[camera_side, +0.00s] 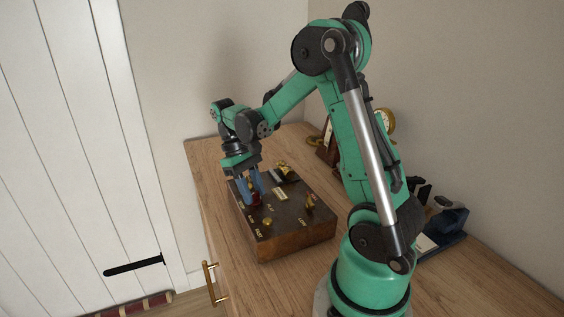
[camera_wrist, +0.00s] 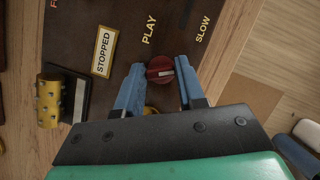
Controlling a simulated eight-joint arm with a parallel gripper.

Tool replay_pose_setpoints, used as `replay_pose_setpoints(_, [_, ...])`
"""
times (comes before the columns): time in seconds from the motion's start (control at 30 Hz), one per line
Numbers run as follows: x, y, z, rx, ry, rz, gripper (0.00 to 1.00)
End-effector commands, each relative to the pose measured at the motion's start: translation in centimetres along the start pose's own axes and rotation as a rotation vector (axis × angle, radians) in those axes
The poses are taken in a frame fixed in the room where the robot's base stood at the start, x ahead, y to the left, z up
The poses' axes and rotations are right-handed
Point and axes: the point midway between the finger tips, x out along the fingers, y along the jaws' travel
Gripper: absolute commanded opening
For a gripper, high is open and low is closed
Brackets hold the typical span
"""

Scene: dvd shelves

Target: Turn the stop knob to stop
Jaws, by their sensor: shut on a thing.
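A red round knob (camera_wrist: 160,69) with a white pointer mark sits on the dark top of a wooden control box (camera_side: 290,243). In the wrist view it lies between the two blue fingers of my gripper (camera_wrist: 160,82), near the gold words PLAY and SLOW. Its white mark points to the right in that view. A plate reading STOPPED (camera_wrist: 103,51) is to its left. In the side view my gripper (camera_side: 254,192) points down onto the box, its fingers around the red knob, which they partly hide. My gripper is shut on the knob.
The box also carries a gold knurled part (camera_wrist: 48,101), a small gold knob (camera_side: 267,222) and a gold-and-red control (camera_side: 310,201). The box stands on a wooden cabinet top (camera_side: 400,296) with a brass handle (camera_side: 211,284). A dark blue object (camera_side: 442,232) is to the right.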

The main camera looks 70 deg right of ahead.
Motion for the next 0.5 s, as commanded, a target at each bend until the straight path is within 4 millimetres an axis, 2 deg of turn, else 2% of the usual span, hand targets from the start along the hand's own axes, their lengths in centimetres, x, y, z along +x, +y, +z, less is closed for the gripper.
replay_pose_setpoints(0.5, [0.03, 0.25, 0.11, 0.369, -0.002, -0.150, 0.00])
